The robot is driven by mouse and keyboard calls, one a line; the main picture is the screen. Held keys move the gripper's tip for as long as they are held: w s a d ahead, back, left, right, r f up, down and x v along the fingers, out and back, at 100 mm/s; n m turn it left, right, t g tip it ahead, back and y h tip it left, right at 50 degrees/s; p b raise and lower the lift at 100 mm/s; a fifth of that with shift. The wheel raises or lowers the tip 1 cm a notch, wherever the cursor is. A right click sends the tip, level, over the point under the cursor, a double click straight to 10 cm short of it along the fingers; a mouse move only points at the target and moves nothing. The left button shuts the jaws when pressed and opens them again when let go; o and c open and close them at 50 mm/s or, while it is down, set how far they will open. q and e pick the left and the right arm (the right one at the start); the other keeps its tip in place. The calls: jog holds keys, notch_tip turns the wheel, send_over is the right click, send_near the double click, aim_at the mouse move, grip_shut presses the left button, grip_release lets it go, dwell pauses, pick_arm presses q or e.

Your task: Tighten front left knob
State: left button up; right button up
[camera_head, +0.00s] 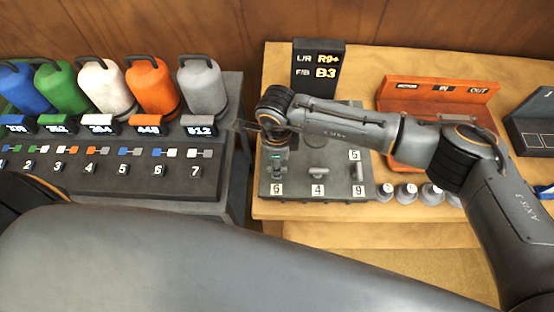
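A dark panel (338,192) with knobs stands at the left end of the wooden bench. Its front row has a left knob (277,170) above a label 6, a middle knob (318,173) above a label 4, and a right knob (357,172) above a label 9. A small green mark shows just behind the front left knob. My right gripper (256,128) hangs over the panel's back left part, behind the front left knob. Its fingers are small and partly hidden, so its opening is unclear. My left gripper is out of view; a large arm link of mine covers the foreground.
A black display (318,68) behind the panel reads L/R R9+ and F/B B3. An orange stand (440,98) marked IN and OUT and several grey weights (405,192) are to the right. A dark rack (190,190) with several coloured bottles stands left, across a narrow gap.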

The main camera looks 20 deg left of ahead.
jog(key=shift+f, duration=0.65)
grip_shut()
jog(key=shift+f+m+b, duration=0.15)
jog(key=shift+m+b, duration=0.35)
jog(key=shift+b, duration=0.3)
jog(key=m+b, duration=1.4)
jog(key=b, duration=0.3)
jog(key=shift+r+m+b, duration=0.2)
jog(key=shift+m+b, duration=1.3)
jog(key=shift+b, duration=0.15)
